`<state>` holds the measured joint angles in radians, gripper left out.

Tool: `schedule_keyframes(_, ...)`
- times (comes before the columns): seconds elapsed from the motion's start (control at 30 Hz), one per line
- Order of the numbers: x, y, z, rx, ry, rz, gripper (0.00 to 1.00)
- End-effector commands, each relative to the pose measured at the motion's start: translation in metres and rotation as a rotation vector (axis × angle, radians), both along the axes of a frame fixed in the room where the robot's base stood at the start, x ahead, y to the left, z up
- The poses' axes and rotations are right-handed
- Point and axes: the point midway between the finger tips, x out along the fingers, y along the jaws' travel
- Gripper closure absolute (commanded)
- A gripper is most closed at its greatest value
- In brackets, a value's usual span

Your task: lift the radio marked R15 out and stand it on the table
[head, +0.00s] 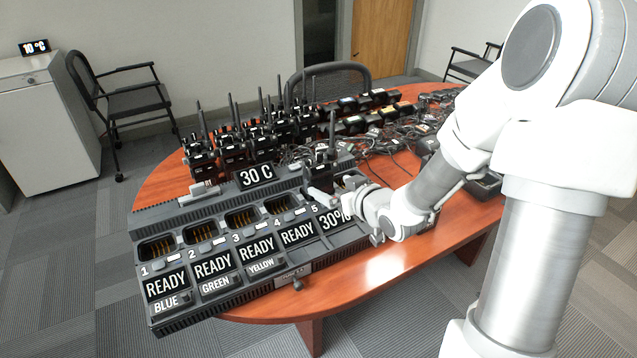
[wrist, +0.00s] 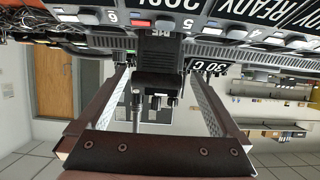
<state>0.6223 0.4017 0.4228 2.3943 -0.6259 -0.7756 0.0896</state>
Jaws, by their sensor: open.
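A black radio (head: 322,168) with an upright antenna stands in the charger (head: 205,229) around slot 5, whose display reads 30%. In the upside-down wrist view the radio (wrist: 158,78) sits between the two spread fingers of the gripper (wrist: 160,90). Gaps show beside it, so the fingers are open around it. Slots 1 to 4 look empty, with displays reading READY. The table (head: 400,262) is glossy reddish wood.
Several other radios (head: 262,135) stand in rows behind the charger. Cables and small black devices (head: 385,140) clutter the table's back and right. A 30 C sign (head: 256,175) stands behind the slots. Bare table shows at the front right and along the left edge.

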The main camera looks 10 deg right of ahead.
Motion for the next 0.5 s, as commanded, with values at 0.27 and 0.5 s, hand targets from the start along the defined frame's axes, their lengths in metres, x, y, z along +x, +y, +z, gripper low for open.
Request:
schedule_keyframes(0.27, 0.026, 0.009, -0.012, 0.0, 0.0, 0.001, 0.0)
schedule_keyframes(0.5, 0.054, 0.019, -0.026, 0.003, 0.001, 0.002, 0.0)
